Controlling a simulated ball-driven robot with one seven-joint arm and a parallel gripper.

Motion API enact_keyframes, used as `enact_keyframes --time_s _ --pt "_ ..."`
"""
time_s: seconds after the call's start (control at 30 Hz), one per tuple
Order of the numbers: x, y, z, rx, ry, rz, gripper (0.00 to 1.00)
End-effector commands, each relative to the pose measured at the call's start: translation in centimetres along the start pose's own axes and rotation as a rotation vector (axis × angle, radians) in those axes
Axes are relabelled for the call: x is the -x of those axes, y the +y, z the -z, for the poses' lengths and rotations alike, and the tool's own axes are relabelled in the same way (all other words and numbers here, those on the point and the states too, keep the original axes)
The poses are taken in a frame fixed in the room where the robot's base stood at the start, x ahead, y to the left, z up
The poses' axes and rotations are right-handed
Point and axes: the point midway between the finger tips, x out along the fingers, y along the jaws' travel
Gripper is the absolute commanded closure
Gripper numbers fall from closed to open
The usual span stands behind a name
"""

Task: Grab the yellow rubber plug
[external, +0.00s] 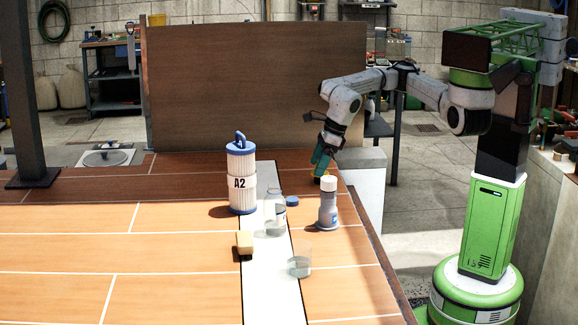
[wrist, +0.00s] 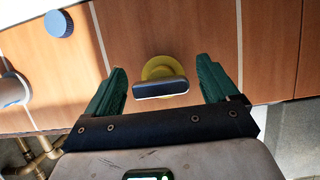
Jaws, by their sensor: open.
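The yellow rubber plug (wrist: 160,67) shows in the wrist view as a round yellow disc with a dark, pale-edged bar across its near side. It lies on the brown tiled surface between the two green fingers of my gripper (wrist: 161,75). The fingers are spread, with a gap to the plug on each side. In the external view my gripper (external: 319,168) points down near the far right of the tiled surface. A little yellow of the plug (external: 322,177) shows beside the fingertips, mostly hidden. I cannot tell the exact height of the fingers above it.
A brown panel (external: 250,85) rises behind.

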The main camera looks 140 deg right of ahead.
Motion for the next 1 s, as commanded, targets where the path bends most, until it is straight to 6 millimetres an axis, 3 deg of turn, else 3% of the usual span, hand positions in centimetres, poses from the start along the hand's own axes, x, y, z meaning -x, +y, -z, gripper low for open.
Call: enact_keyframes --time_s 0.17,0.73,1.0 --pt "0.0 0.0 -0.01 0.0 0.0 0.0 0.15" --pt "0.04 0.0 -0.02 0.001 0.0 0.0 0.69" --pt "0.26 -0.03 -0.14 0.001 -0.001 0.001 0.7"
